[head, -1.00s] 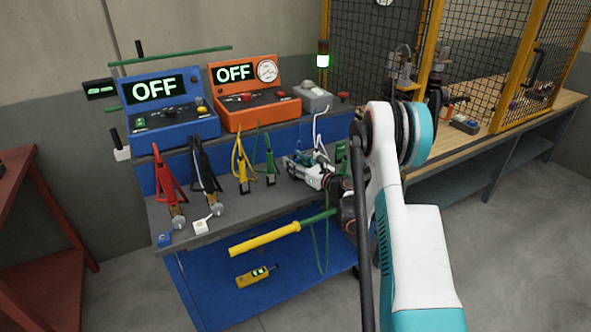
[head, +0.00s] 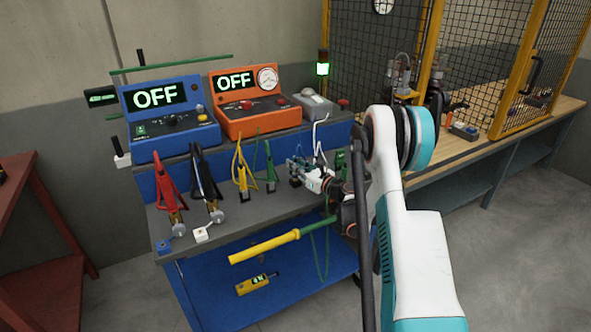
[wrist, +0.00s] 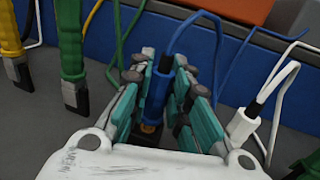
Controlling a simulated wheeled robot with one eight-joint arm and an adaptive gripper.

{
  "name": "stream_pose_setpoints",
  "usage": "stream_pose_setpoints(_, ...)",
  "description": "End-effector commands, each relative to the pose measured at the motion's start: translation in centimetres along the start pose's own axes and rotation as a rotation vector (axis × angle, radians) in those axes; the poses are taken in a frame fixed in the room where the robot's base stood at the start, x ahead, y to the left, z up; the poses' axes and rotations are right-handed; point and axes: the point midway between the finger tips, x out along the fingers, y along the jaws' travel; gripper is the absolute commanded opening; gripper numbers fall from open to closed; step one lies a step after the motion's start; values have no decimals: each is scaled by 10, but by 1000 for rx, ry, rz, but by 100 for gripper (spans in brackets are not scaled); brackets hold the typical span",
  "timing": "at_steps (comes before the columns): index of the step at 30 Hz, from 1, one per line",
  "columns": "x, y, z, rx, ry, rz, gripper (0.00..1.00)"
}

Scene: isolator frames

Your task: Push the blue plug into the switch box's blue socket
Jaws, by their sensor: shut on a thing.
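In the wrist view the blue plug (wrist: 157,92) stands roughly upright between the teal finger pads of my gripper (wrist: 165,75), which is shut on it. A blue cable runs up from its top and bends right. Its lower end is partly hidden between the fingers, near a small brass-coloured part. In the head view my gripper (head: 298,170) is low over the right part of the cart's grey top; the plug is too small there to make out well. I cannot pick out the switch box's blue socket in either view.
Behind are a blue OFF box (head: 170,118), an orange OFF box (head: 250,105) and a grey box (head: 316,105).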

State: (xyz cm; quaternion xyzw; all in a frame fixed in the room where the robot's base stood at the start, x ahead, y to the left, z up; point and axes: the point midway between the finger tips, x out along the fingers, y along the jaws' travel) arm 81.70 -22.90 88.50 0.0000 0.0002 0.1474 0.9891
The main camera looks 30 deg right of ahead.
Motion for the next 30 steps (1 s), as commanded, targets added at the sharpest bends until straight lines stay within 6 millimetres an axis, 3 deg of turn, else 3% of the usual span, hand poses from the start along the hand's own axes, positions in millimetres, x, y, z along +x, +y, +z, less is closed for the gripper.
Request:
stream_pose_setpoints(18,0,0,151,0,0,0,0)
stream_pose_setpoints(24,0,0,178,0,0,0,0)
stream_pose_setpoints(30,0,0,186,0,0,0,0)
